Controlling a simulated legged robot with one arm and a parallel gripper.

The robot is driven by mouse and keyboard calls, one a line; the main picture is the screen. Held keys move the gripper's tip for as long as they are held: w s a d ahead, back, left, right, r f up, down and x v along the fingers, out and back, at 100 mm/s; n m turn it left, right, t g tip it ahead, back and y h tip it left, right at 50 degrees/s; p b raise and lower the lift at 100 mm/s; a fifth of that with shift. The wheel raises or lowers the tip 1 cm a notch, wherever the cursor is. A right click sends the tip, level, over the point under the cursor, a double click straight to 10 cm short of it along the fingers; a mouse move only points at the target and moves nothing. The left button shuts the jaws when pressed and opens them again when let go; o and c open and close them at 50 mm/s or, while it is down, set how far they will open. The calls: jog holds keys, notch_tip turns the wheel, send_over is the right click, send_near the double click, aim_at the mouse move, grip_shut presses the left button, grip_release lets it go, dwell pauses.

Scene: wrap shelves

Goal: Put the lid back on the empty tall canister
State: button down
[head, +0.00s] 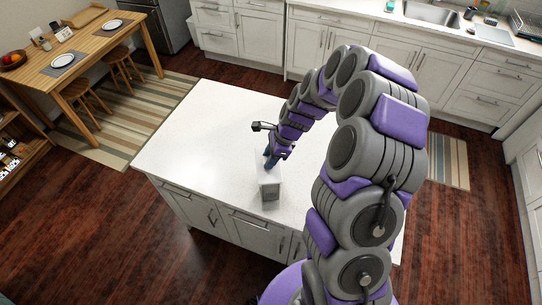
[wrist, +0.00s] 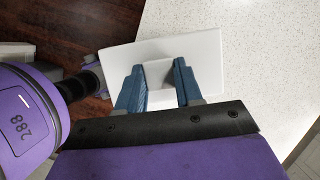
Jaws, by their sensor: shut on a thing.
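The canister (head: 271,192) is a pale box with a grey patch on its front. It stands upright near the front edge of the white island. My gripper (head: 270,158) is right above it, with blue fingers pointing down. In the wrist view my gripper (wrist: 158,67) is shut on the knob of a white rectangular lid (wrist: 206,59), one finger on each side. The lid hides what lies beneath it, so I cannot tell whether it touches the canister. The canister's inside is hidden.
The island top (head: 195,135) is clear to the left of the canister. A wooden table (head: 75,50) with plates stands at the far left. Counters with a sink (head: 431,13) run along the back.

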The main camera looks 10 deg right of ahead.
jog(key=shift+a, duration=0.5)
jog(key=c, duration=0.8)
grip_release()
jog(key=shift+a, duration=0.3)
jog(key=shift+o, duration=0.7)
jog(key=shift+d, duration=0.5)
jog(key=o, duration=0.3)
jog(key=shift+d, duration=0.15)
jog(key=shift+o, duration=1.3)
jog(key=shift+a, duration=0.45)
jog(key=shift+a+p+v, duration=0.15)
jog(key=shift+p+v, duration=0.3)
jog(key=shift+v, duration=0.35)
jog(key=shift+a+p+v, duration=0.1)
jog(key=shift+p+v, duration=0.3)
jog(key=shift+v, duration=0.35)
jog(key=shift+w+a+r+p, duration=0.15)
jog(key=shift+r+p, duration=0.2)
jog(key=shift+r, duration=0.35)
jog(key=shift+s+a+r+p, duration=0.1)
jog(key=shift+r+p, duration=0.25)
jog(key=shift+r, duration=0.35)
jog(key=shift+d+r+p, duration=0.1)
jog(key=shift+r+p, duration=0.25)
jog(key=shift+r, duration=0.4)
